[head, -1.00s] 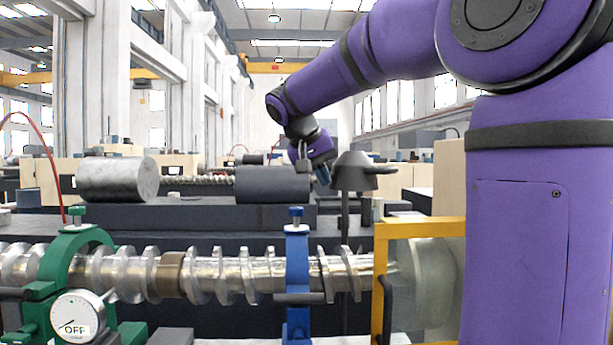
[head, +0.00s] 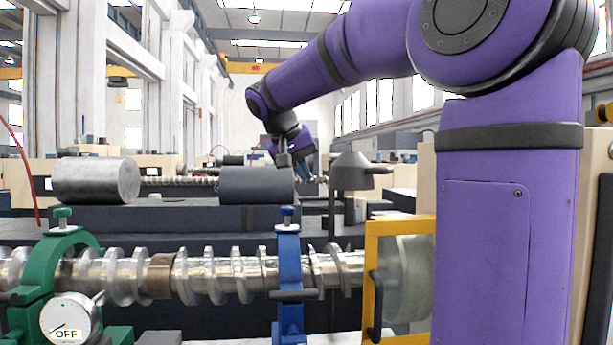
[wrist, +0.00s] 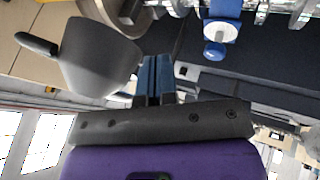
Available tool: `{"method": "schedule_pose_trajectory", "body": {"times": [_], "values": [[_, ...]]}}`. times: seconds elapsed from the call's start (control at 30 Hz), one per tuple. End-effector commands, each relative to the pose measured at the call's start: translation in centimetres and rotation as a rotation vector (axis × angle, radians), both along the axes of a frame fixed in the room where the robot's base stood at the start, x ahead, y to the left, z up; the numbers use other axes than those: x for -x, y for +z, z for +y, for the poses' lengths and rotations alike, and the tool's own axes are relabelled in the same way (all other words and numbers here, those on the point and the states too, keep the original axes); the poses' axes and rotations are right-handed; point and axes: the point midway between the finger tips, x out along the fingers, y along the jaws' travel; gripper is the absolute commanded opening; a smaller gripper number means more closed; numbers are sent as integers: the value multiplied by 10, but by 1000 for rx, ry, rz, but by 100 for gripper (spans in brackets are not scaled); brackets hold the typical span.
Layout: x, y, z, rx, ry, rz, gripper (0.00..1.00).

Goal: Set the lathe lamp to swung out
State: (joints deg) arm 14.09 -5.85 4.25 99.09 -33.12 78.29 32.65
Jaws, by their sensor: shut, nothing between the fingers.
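The lathe lamp is a dark grey head (head: 352,172) with a short stub handle on its right side, on a thin upright post (head: 332,215) behind the crankshaft-like workpiece. In the wrist view the lamp head (wrist: 97,55) is large at the upper left, its black handle (wrist: 37,43) pointing left. My gripper (head: 305,172) is just left of the lamp head in the head view, its blue fingers pointing down and right. In the wrist view the blue fingers (wrist: 155,65) are together and empty, close beside the lamp head; whether they touch it is unclear.
The shiny workpiece (head: 215,277) runs across the front, with a green steady (head: 30,285), a blue clamp (head: 289,262) and a yellow-framed guard (head: 371,285). A dial reading OFF (head: 68,320) is at lower left. A dark cylinder (head: 255,186) and a steel cylinder (head: 97,180) lie behind.

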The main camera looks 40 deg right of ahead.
Motion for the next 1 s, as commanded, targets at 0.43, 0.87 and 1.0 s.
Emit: {"method": "schedule_pose_trajectory", "body": {"times": [0.43,0.87,1.0], "values": [[10,58,38,0,2,-3,0],[14,77,51,1,0,-1,0],[19,73,54,-8,22,-2,0]]}}
